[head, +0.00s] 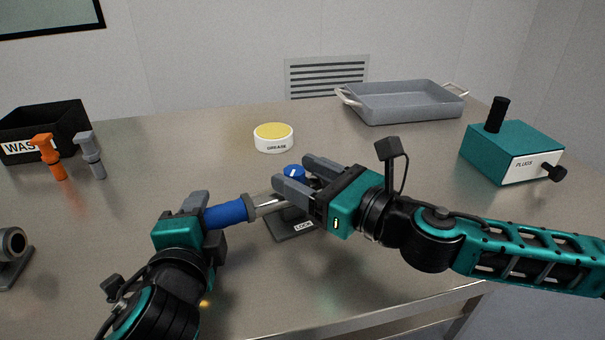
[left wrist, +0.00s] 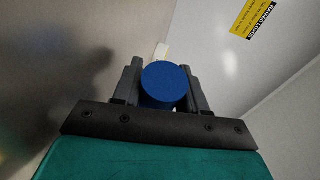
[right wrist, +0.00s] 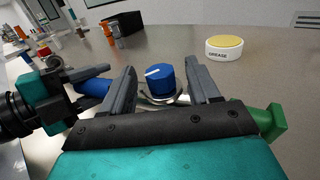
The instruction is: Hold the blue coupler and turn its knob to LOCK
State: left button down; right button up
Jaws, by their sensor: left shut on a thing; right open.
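The blue coupler (head: 226,213) lies roughly level, its metal end running to a dark stand with a LOCK label (head: 303,225). My left gripper (head: 205,218) is shut on the coupler's blue body; the round blue end (left wrist: 164,85) sits between its fingers in the left wrist view. The blue knob (head: 294,171) with a white pointer line stands at the metal end. My right gripper (head: 295,180) is open, its fingers on either side of the knob. In the right wrist view the knob (right wrist: 160,79) is between the fingers, with gaps visible. The stand is partly hidden by my right gripper.
A grease tin (head: 273,138) stands behind. A grey tray (head: 405,103) is at the back right, and a teal PLUGS box (head: 513,152) at the right. A black waste bin (head: 45,130), an orange fitting (head: 48,157) and a grey fitting (head: 91,155) are at the left.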

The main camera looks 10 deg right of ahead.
jog(key=shift+w+a, duration=0.1)
jog(key=shift+w, duration=0.05)
jog(key=c, duration=1.1)
